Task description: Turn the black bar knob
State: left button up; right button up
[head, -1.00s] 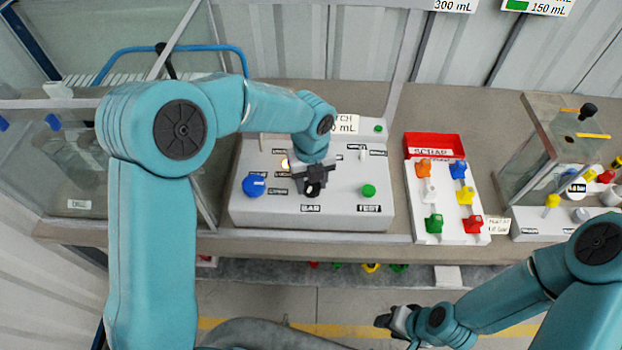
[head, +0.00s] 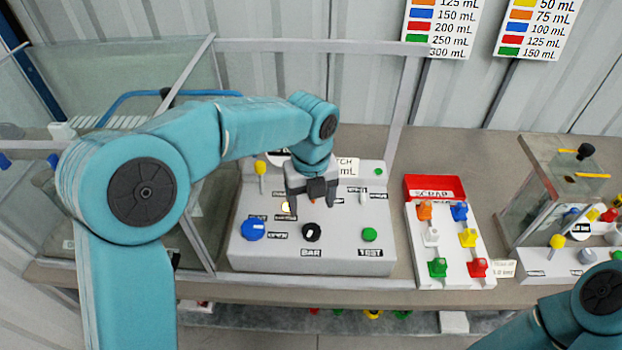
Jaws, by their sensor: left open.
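The black bar knob (head: 311,233) sits on the front of the grey control panel (head: 255,262), above the label BAR. It is round and dark with a small pale mark on top. My left gripper (head: 312,203) points down over the panel, just behind the knob in the picture. Its two dark fingers are spread with nothing between them. The knob looks clear of the fingers, though the height gap is hard to tell. My right gripper is outside the view; only part of my right arm shows at the lower right.
A blue knob (head: 253,230) and a green button (head: 369,235) flank the black knob. A yellow-tipped lever (head: 261,168) stands behind. To the right are a red scrap bin (head: 434,188) and a white rack (head: 452,277) with coloured pieces. A frame post stands left of the panel.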

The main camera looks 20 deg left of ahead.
pick_arm(q)
notch_tip(320, 180, up, 8)
jog(key=shift+f, duration=0.2)
dwell(0.5)
